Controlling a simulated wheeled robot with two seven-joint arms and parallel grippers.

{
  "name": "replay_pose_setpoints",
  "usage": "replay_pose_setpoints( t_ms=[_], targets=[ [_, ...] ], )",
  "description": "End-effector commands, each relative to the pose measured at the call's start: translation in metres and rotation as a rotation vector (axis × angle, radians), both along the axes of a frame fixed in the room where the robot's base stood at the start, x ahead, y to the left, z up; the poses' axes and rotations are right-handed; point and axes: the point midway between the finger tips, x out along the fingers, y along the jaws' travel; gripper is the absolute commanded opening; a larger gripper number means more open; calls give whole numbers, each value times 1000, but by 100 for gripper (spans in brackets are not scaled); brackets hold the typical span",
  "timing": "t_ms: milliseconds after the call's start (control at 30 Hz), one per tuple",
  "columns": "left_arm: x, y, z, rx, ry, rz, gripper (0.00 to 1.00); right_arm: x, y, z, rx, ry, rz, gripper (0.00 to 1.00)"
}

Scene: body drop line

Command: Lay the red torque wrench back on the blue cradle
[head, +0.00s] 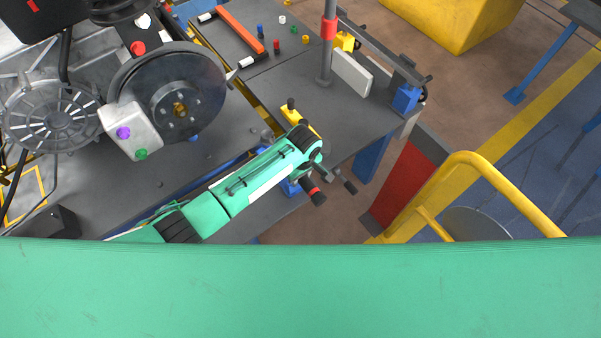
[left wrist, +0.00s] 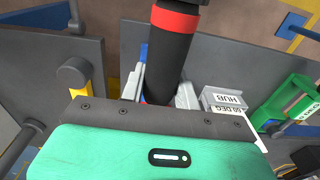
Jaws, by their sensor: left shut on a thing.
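The torque wrench (head: 316,196) shows as a black handle with a red band, seen from above. My left gripper (head: 326,174) is shut on it near the dark table's front edge. In the left wrist view the black handle with its red band (left wrist: 173,50) stands up between the grey fingers; its lower end is hidden. A blue piece (head: 290,187) shows partly beneath the gripper, and blue also shows behind the handle in the left wrist view. Another blue block (head: 405,98) sits at the table's right corner, under a grey bar. I cannot tell which is the cradle. My right gripper is not in view.
A yellow block (head: 299,120) with black knobs is just behind the gripper. A grey post with a red collar (head: 329,28) and a white plate (head: 351,73) stand farther back. A brake disc (head: 180,92) is at left, a yellow rail (head: 500,183) at right.

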Motion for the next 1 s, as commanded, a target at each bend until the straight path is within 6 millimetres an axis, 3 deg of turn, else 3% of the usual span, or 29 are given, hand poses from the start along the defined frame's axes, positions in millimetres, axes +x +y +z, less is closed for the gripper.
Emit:
replay_pose_setpoints(
  t_ms=[400, 1000],
  targets=[
    [1, 0, -35, -1, -2, 0, 0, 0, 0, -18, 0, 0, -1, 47],
    [1, 0, -39, 0, -3, 0, 0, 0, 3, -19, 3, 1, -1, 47]
  ],
)
